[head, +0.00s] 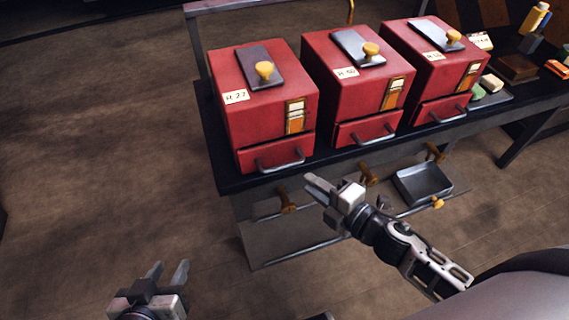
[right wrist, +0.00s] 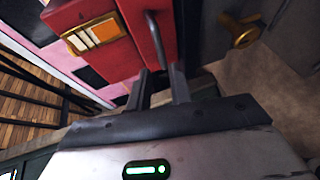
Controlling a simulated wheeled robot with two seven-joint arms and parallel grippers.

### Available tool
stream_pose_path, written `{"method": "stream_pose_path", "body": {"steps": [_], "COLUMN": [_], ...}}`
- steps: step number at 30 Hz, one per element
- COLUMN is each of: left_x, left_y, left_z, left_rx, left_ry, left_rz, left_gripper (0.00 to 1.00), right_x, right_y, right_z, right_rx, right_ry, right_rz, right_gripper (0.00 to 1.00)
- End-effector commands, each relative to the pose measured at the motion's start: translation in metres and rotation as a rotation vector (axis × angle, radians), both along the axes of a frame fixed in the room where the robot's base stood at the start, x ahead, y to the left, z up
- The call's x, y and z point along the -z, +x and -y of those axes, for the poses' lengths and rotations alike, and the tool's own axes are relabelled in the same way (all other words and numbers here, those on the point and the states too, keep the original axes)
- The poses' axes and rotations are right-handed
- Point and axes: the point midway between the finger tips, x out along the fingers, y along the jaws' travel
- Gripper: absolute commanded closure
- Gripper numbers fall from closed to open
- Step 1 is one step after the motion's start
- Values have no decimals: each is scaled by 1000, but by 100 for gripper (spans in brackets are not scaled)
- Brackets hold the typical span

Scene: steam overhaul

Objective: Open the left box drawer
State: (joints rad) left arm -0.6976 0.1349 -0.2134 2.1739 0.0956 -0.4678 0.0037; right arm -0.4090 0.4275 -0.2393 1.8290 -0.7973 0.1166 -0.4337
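The left red box (head: 262,105), labelled H 27, stands on the dark bench. Its drawer (head: 258,156) is at the bottom front and looks shut, with a grey bar handle (head: 281,164). My right gripper (head: 309,184) is in front of the bench, just below and right of this handle in the head view. In the right wrist view a bar handle (right wrist: 155,38) on a red drawer lies just beyond my right fingertips (right wrist: 161,75). The fingers are apart with nothing visibly gripped; contact cannot be told. My left gripper (head: 169,268) is open and empty over the floor at lower left.
Two more red boxes, the middle (head: 350,85) and right one (head: 432,65), stand alongside with similar drawers. Brass knobs (head: 287,201) and a grey tray (head: 423,183) are below the bench edge. A small dish (head: 490,100) sits at the right. Floor at left is clear.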

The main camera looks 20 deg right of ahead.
Motion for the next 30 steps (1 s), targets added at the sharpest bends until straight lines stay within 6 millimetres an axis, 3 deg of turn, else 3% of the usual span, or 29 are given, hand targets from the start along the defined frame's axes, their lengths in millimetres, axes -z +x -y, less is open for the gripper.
{"method": "stream_pose_path", "body": {"steps": [6,13,27,30], "left_x": [0,0,0,0], "left_y": [0,4,5,4], "left_z": [-1,-1,0,-1], "left_rx": [-1,-1,-1,0], "left_ry": [4,4,2,3], "left_rz": [-1,8,9,7], "left_gripper": [64,64,64,64], "right_x": [8,17,20,20], "right_y": [45,77,89,89], "right_z": [-21,-36,-42,-42], "right_rx": [1,3,2,2], "right_ry": [2,4,3,3], "right_rz": [2,-1,-3,-3], "right_gripper": [79,79,79,100]}}
